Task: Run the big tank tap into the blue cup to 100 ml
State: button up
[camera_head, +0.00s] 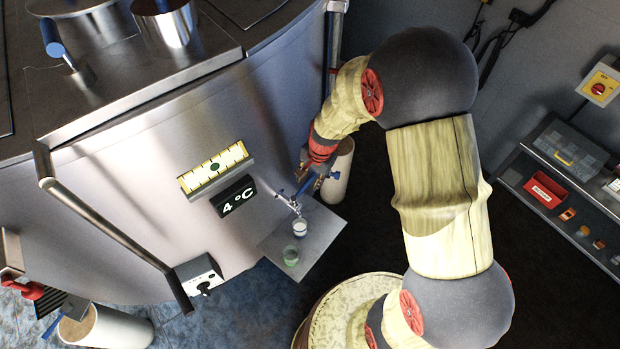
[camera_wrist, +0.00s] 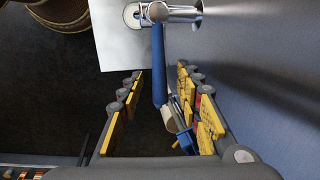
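The tank tap (camera_head: 289,202) is a metal spout on the tank's curved front wall. In the wrist view, its long blue lever (camera_wrist: 158,62) reaches between my fingers. My gripper (camera_wrist: 158,78) is open around the lever, with gaps on both sides. In the head view, my gripper (camera_head: 312,180) is at the tap's upper right. A small pale cup (camera_head: 300,228) stands under the spout on a metal shelf (camera_head: 322,232); it shows partly beneath the tap in the wrist view (camera_wrist: 133,15). Its blue tint and fill level cannot be read.
A white cylinder (camera_head: 338,172) stands behind my gripper. Wall shelves (camera_head: 560,200) with a red bin (camera_head: 545,190) are at right. Dark floor lies between.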

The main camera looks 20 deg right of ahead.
jog(key=shift+c, duration=0.5)
jog(key=c, duration=0.7)
grip_shut()
